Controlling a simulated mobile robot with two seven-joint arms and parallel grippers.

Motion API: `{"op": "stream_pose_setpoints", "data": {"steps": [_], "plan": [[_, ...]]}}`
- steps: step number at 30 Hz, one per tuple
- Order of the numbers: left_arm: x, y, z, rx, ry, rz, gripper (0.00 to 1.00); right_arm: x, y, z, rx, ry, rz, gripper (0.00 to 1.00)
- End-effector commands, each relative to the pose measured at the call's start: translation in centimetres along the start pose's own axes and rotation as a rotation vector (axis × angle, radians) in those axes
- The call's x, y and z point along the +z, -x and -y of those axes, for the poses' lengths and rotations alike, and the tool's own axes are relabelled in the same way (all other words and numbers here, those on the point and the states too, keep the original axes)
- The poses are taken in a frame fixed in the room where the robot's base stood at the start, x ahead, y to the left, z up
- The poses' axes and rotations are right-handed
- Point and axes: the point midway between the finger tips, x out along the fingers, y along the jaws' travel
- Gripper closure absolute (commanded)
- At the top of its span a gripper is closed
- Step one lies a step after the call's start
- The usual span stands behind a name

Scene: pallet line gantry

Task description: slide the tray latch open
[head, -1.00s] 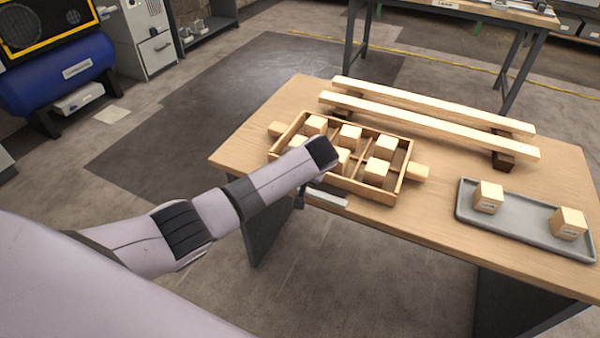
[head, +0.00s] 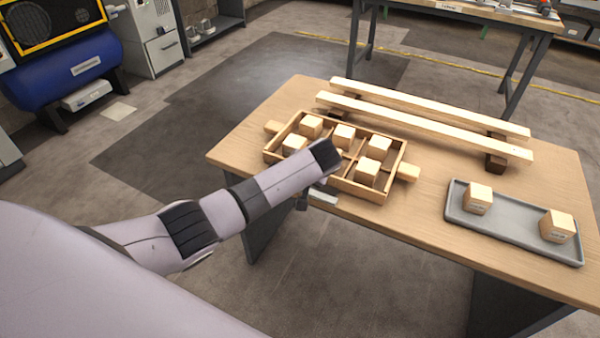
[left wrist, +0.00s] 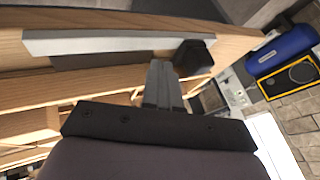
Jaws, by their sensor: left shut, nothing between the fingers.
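The latch is a pale metal bar (head: 323,197) along the table's front edge, below the wooden divided tray (head: 376,196). In the left wrist view the bar (left wrist: 100,43) shows with a black knob (left wrist: 195,57) towards its right end. My left gripper (left wrist: 163,70) is shut and empty, its fingertips close beside the knob's left side. I cannot tell whether they touch. In the head view my left wrist (head: 326,156) hides part of the tray, and the fingers are not clear. My right gripper is not in view.
Several wooden cubes sit in the divided tray, such as one at its back left (head: 311,126). Two long wooden beams (head: 425,127) lie behind it on blocks. A grey tray (head: 512,225) with two cubes is at the right. The floor in front of the table is clear.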

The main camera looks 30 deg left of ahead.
Motion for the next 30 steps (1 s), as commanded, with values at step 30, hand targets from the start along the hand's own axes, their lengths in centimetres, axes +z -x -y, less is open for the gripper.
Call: {"op": "stream_pose_setpoints", "data": {"steps": [30], "plan": [[0.0, 10.0, 0.0, 0.001, 0.0, 0.001, 1.0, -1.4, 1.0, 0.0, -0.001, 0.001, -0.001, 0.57]]}}
